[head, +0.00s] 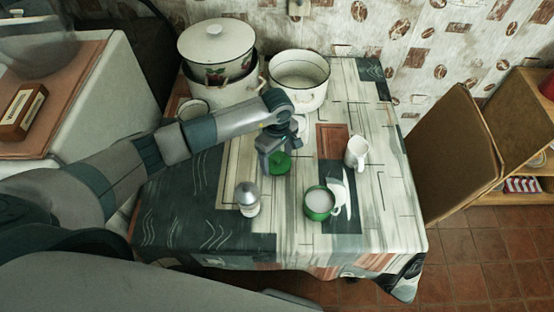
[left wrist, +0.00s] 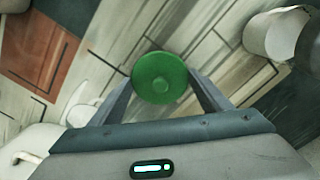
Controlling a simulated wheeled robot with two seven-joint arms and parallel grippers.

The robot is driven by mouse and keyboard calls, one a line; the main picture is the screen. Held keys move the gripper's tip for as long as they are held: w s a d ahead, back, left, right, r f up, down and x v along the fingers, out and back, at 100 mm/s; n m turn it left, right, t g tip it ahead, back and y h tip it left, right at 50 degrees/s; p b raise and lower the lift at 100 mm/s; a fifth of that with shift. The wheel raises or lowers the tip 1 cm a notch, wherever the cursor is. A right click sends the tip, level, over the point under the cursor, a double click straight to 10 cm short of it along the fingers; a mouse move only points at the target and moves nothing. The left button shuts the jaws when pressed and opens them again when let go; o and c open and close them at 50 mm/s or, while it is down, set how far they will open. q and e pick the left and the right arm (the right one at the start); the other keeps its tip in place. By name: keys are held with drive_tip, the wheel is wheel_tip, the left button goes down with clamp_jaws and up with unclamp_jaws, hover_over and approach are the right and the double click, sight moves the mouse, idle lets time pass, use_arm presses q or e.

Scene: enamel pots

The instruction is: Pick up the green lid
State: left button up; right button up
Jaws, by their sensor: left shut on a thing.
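The green lid (head: 280,162) is a small round disc with a low knob, near the middle of the table in the head view. It also shows in the left wrist view (left wrist: 160,78), seen from above between the two fingers. My left gripper (head: 275,155) is shut on the lid, with a finger at each side of it. The underside of the lid is hidden, so I cannot tell whether it touches the tablecloth. My right gripper is not in view.
A green mug (head: 319,204), a metal-topped shaker (head: 247,198) and a white cup (head: 357,152) stand near the lid. A white pot (head: 299,84) and a large lidded pot (head: 216,44) stand at the back. The table's (head: 393,225) front right is clear.

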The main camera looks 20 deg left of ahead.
sight(279, 158)
use_arm(q)
drive_tip(key=shift+r+b, duration=0.4)
drive_tip(key=shift+r, duration=0.3)
drive_tip(key=shift+d+r+b, duration=0.25)
drive_tip(key=shift+r+b, duration=0.45)
drive_tip(key=shift+r, duration=0.5)
drive_tip(key=s+d+r+b, duration=0.1)
drive_tip(key=d+r+b, duration=0.3)
drive_tip(key=d+r, duration=0.3)
drive_tip(key=shift+d, duration=2)
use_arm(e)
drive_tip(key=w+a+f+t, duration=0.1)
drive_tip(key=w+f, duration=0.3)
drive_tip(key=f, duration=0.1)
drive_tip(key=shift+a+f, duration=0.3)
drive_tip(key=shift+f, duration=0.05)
